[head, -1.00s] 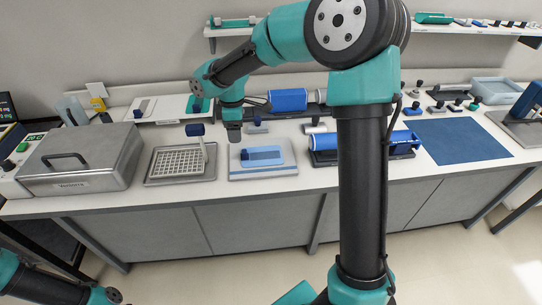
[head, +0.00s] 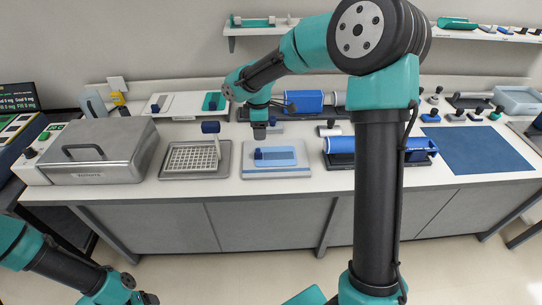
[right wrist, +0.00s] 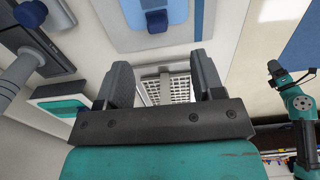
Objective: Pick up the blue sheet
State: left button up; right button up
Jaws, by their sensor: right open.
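A pale blue sheet (head: 294,160) with a dark blue grip block (head: 272,154) lies on a light grey tray (head: 248,163) at the middle of the bench. A larger flat dark blue sheet (head: 478,150) lies at the right of the bench; which one the task means I cannot tell. My right gripper (head: 259,133) points down above the tray's left back part, apart from both sheets. In the right wrist view its fingers (right wrist: 163,78) are spread and empty. My left gripper (head: 147,298) is low at the bottom left, its fingers too small to read.
A rack tray with a white grid (head: 190,157) stands left of the grey tray and shows between the fingers in the right wrist view (right wrist: 172,88). A lidded steel bath (head: 95,150) is farther left. A blue roller unit (head: 345,146) stands between the tray and the dark sheet.

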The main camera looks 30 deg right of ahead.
notch_tip(320, 180, down, 6)
jog(key=shift+f, duration=0.1)
dwell(0.4)
jog(key=shift+w+f, duration=0.15)
jog(key=shift+f, duration=1.15)
jog(key=shift+w+f, duration=0.15)
jog(key=shift+f, duration=1.1)
jog(key=c, duration=1)
